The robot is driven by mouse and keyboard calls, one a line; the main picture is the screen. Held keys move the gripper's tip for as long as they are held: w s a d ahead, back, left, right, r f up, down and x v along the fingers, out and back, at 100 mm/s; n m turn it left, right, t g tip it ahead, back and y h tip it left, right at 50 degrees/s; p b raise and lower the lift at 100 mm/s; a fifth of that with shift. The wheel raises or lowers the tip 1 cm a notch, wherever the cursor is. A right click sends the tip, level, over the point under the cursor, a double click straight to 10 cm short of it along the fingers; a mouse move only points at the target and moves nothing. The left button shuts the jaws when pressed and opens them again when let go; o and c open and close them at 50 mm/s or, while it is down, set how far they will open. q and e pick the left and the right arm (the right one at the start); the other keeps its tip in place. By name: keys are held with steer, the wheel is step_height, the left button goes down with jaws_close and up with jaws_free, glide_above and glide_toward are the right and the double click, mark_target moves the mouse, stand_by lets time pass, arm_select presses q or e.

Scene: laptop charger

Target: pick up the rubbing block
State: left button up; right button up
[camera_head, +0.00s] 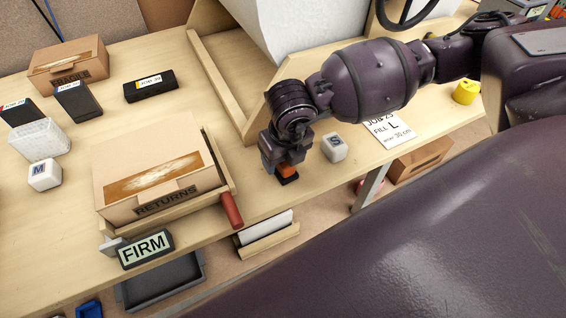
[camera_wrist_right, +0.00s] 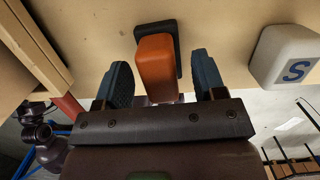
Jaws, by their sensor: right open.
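The rubbing block, an orange grip on a dark base, lies near the table's front edge; its orange part (camera_head: 286,170) shows below my right gripper (camera_head: 282,158) in the head view. In the right wrist view the rubbing block (camera_wrist_right: 157,68) stands between the two blue-grey fingers of my right gripper (camera_wrist_right: 162,84). The fingers are open, with a gap on each side of the orange grip. The hand hides much of the block in the head view. My left gripper is not in view.
A white block marked S (camera_head: 334,148) stands just right of my right gripper. A RETURNS box (camera_head: 155,170) and a red handle (camera_head: 231,209) are to the left. A wooden frame (camera_head: 222,85) with a white roll (camera_head: 310,25) stands behind. A paper card (camera_head: 385,125) lies right.

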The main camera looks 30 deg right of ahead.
steer(key=shift+f, duration=0.1)
steer(key=c, duration=1)
step_height(320, 180, up, 20)
steer(key=shift+r+p, duration=0.1)
steer(key=shift+p, duration=0.35)
steer(key=shift+c, duration=0.2)
